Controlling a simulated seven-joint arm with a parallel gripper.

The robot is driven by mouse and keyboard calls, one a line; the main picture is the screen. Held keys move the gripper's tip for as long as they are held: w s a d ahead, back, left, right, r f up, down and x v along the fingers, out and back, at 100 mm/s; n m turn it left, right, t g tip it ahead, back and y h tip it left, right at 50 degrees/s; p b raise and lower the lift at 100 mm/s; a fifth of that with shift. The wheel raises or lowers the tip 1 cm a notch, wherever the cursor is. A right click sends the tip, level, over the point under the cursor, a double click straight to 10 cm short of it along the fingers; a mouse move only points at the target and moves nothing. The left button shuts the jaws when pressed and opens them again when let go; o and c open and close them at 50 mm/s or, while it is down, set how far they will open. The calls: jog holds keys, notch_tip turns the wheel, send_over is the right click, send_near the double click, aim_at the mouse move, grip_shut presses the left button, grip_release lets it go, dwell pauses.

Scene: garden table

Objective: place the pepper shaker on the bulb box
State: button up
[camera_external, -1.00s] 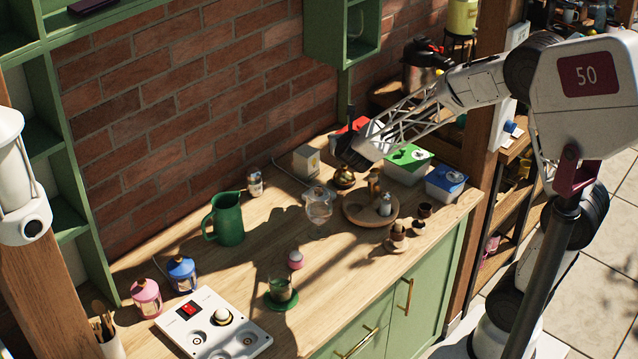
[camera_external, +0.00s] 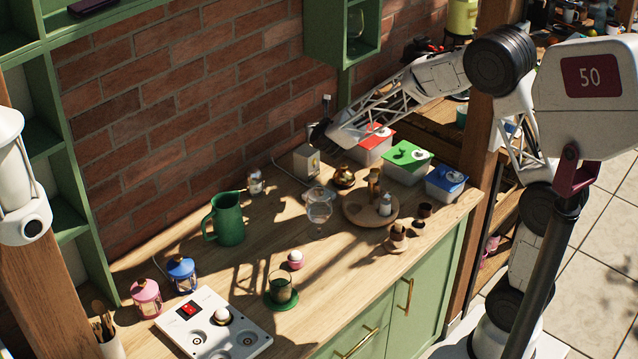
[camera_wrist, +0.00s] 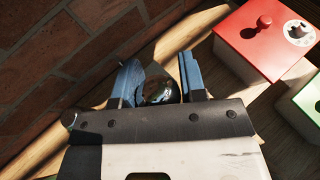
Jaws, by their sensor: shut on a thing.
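The bulb box (camera_external: 306,161) is a small pale carton standing on the counter near the brick wall. My gripper (camera_external: 316,138) is over it in the external view, close above its top. In the wrist view my gripper's blue fingers (camera_wrist: 160,88) are closed on a shiny, dark, rounded thing (camera_wrist: 160,92), which I take to be the pepper shaker. Only its top shows there. In the external view my gripper mostly hides it, and I cannot tell whether it touches the box.
Right of the box are a brass pot (camera_external: 343,177), a round wooden tray (camera_external: 352,214) and lidded tubs with red (camera_external: 378,136), green (camera_external: 407,155) and blue (camera_external: 447,179) lids. The brick wall is close behind my gripper.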

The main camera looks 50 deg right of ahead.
jog(key=shift+w+d+f, duration=0.15)
jog(key=shift+w, duration=1.3)
jog(key=shift+w+d+f, duration=0.1)
jog(key=shift+w, duration=1.35)
jog(key=shift+f, duration=1.8)
jog(key=shift+f, duration=0.15)
jog(key=o, duration=1)
jog(key=shift+c, duration=0.2)
jog(key=shift+r, duration=0.2)
jog(key=v, duration=1.2)
